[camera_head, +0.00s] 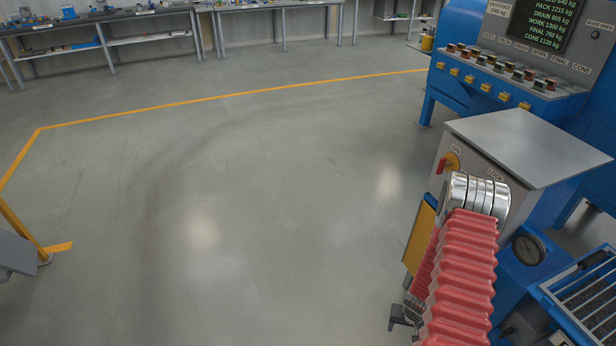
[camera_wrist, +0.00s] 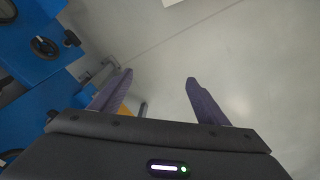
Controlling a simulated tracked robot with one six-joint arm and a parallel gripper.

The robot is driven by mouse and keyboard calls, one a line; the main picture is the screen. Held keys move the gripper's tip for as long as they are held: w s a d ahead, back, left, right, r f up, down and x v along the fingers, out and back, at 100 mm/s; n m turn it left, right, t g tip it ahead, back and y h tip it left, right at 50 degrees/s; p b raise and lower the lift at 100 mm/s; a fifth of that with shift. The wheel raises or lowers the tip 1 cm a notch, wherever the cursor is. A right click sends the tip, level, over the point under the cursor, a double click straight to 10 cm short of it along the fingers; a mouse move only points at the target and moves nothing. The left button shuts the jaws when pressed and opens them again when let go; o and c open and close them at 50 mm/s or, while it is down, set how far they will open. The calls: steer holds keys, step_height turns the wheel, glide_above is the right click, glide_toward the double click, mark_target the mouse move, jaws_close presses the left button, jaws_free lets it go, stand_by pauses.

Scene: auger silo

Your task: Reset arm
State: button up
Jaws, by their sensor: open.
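My gripper (camera_wrist: 158,78) is open and empty in the wrist view, with two dark purple fingers apart and grey floor beyond them. In the head view my arm, with a red ribbed sleeve and a silver joint, rises at the lower right in front of the grey cabinet. My gripper's fingers cannot be made out in the head view.
A blue machine (camera_head: 460,72) with a display and a row of buttons stands at the right. A grey-topped cabinet (camera_head: 530,143) with a red-and-yellow switch (camera_head: 449,163) stands before it. Workbenches (camera_head: 110,22) line the back. The floor (camera_head: 240,200) in the middle is clear.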

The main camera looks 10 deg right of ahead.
steer(key=w+a+r+n+g+y, duration=0.1)
steer(key=a+r, duration=0.5)
steer(key=r, duration=0.7)
steer(key=a+r+y, duration=0.1)
steer(key=a+r, duration=0.5)
steer(key=r, duration=0.6)
steer(key=s+a+r+n+t, duration=0.1)
steer(key=s+a+r, duration=0.2)
steer(key=r, duration=0.7)
steer(key=s+a+r+n+t, duration=0.2)
steer(key=s+a+r, duration=0.2)
steer(key=a+r, duration=0.3)
steer(key=s+a+r+n+t, duration=0.1)
steer(key=s+a+r, duration=0.3)
steer(key=r, duration=1.1)
steer(key=shift+a+n+t+h, duration=0.3)
steer(key=shift+a+n+t, duration=0.1)
steer(key=shift+t, duration=0.3)
steer(key=shift+o, duration=0.3)
steer(key=shift+r, duration=0.1)
